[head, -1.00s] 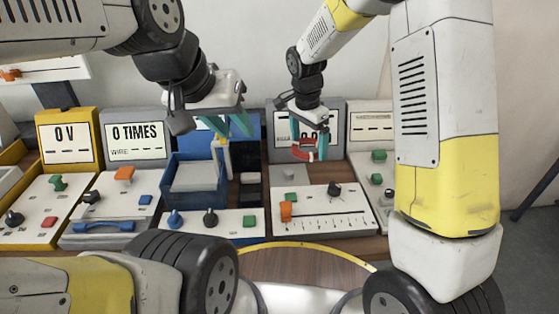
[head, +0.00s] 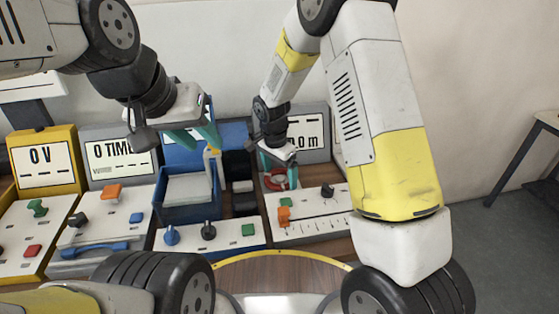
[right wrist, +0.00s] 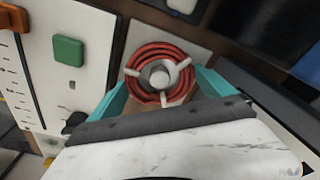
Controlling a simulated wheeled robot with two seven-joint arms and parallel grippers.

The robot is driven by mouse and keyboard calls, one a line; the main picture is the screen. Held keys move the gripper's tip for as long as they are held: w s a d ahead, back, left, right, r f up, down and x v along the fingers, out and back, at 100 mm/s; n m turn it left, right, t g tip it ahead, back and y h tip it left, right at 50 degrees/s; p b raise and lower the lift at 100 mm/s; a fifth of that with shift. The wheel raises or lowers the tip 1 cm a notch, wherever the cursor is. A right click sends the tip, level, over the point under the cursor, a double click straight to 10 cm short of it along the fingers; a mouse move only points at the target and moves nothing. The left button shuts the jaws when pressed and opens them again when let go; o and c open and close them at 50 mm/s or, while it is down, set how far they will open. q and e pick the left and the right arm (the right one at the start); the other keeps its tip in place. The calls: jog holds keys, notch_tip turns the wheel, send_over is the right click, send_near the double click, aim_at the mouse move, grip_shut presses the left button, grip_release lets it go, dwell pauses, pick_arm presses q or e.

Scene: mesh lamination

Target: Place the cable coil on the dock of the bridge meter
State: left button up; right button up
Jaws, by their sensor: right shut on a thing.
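The cable coil is a red-orange ring with pale ties around a grey hub. It shows in the right wrist view (right wrist: 138,84) and small in the head view (head: 293,180). My right gripper (head: 280,167) is shut on it, with a teal finger on each side in the right wrist view (right wrist: 162,95). The coil is over or on the pale square dock (right wrist: 196,60) of the bridge meter (head: 318,231); contact cannot be told. The meter's display (head: 314,143) is partly hidden by my right gripper. My left gripper (head: 196,138) is open above the blue tray.
The blue tray (head: 168,214) stands left of the bridge meter. Grey (head: 120,225) and yellow (head: 78,180) instrument panels are further left. An orange slider (head: 284,215), green block (head: 284,202) and dark knob (head: 328,190) rise from the meter's face near the coil.

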jog(key=shift+f, duration=0.15)
jog(key=o, duration=1.1)
notch_tip(320, 180, up, 12)
jog(key=s, duration=0.1)
jog(key=s+d+r+n+t+y, duration=0.1)
jog(key=s+d+r+n, duration=0.1)
jog(key=s+d+r, duration=0.3)
jog(key=s+d+r+n+t+y, duration=0.1)
jog(key=s+d+r+n, duration=0.15)
jog(key=r, duration=0.35)
jog(key=s+d+r+n+t, duration=0.1)
jog(key=s+d, duration=0.1)
jog(key=s, duration=0.3)
jog(key=s+d+r+n+t, duration=0.1)
jog(key=s+d+r+n, duration=0.1)
jog(key=s, duration=0.2)
jog(key=s+d+r+n+t+y, duration=0.1)
jog(key=s+d+r+n, duration=0.1)
jog(key=s, duration=0.3)
jog(key=shift+s+d, duration=0.35)
jog(key=shift+d, duration=0.05)
